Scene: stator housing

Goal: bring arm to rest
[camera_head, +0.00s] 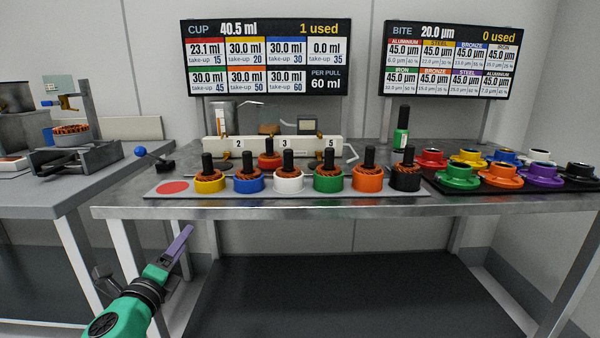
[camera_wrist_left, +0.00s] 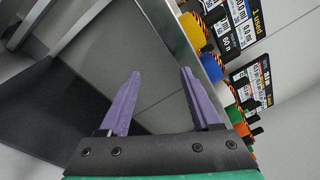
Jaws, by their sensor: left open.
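My left gripper (camera_head: 180,243) is at the lower left of the head view, in front of the steel table and below its top. Its purple fingers also show in the left wrist view (camera_wrist_left: 158,90), spread apart with nothing between them. The left arm is green with a dark wrist. My right gripper is in neither view.
A grey side table (camera_head: 50,192) with a fixture stands at left. Room before the tables is free.

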